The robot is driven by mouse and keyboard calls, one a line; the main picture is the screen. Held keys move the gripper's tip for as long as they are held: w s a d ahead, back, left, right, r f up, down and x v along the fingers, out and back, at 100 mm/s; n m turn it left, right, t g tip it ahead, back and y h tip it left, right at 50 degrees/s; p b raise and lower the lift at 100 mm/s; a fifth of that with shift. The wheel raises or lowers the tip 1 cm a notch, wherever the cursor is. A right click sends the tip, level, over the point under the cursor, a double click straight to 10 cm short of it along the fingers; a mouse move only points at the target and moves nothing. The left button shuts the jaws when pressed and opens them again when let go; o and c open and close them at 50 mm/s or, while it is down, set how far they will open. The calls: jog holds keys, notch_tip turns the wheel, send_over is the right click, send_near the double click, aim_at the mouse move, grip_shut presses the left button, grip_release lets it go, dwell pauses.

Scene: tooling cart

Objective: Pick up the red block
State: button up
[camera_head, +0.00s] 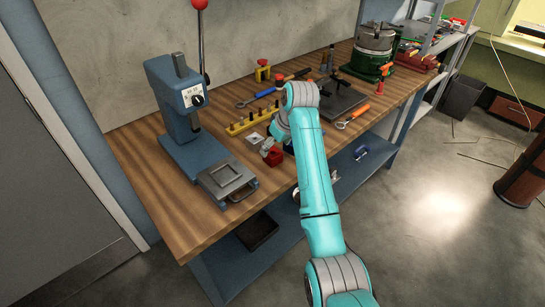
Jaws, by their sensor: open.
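The red block (274,158) sits on the wooden bench top, right of the blue press and close to the front edge. My teal and grey arm reaches over the bench from the lower right. My gripper (267,148) is small in the view, just above and beside the red block. Its jaws look open. I cannot tell whether they touch the block or stand around it, as the arm's wrist partly covers this spot.
A blue press (176,105) with a red-knobbed lever stands to the left. A yellow rack (248,122) of dark pegs lies behind the block. Wrenches, a dark stand (344,98) and a green-based rotary table (373,50) lie farther right.

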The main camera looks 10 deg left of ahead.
aim_at(272, 154)
jog(key=shift+x, duration=2.35)
jog(key=shift+d, duration=0.1)
jog(key=c, duration=1.4)
jog(key=shift+c, duration=0.2)
